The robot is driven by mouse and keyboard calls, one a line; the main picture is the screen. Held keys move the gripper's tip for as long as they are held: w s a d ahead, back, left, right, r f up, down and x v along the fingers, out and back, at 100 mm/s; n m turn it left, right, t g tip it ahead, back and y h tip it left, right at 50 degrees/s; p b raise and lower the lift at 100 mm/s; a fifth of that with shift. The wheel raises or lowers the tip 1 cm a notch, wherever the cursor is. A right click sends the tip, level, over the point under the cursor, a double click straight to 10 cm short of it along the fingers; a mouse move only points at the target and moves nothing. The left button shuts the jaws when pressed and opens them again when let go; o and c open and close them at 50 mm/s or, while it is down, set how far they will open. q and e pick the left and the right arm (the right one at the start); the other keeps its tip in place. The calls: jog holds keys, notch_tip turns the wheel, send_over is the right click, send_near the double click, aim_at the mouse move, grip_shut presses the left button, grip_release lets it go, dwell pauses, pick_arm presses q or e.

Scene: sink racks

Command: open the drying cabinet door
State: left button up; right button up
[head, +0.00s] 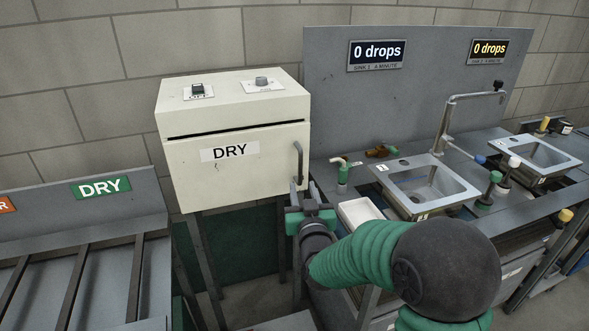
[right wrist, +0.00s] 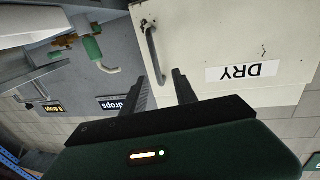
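The drying cabinet (head: 185,165) is a cream box on dark legs, its front door labelled DRY and shut. A grey bar handle (head: 298,160) stands upright at the door's right edge. My right gripper (head: 304,188) is at the lower end of the handle, fingers pointing up at the door. In the right wrist view, which is upside down, the gripper (right wrist: 160,80) is open. The handle (right wrist: 152,50) runs down between the two fingertips in the picture; I cannot tell whether they touch it. My left gripper is not in view.
A grey sink counter with a basin (head: 430,185), a tap (head: 445,125) and green-based valves (head: 342,175) stands right of the cabinet. A white tray (head: 345,213) lies at its near edge. A slatted DRY rack (head: 85,270) is at the left. The space before the door's left part looks clear.

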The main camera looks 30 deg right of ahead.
aim_at(301, 170)
jog(key=x, duration=0.7)
jog(key=d+x, duration=0.1)
jog(key=x, duration=0.3)
jog(key=shift+s+f, duration=0.25)
jog(key=shift+f, duration=0.15)
jog(key=shift+w+a+r, duration=0.1)
jog(key=shift+w+a, duration=0.05)
jog(key=shift+a, duration=0.1)
jog(key=shift+d, duration=0.3)
grip_shut()
jog(key=shift+a, duration=0.15)
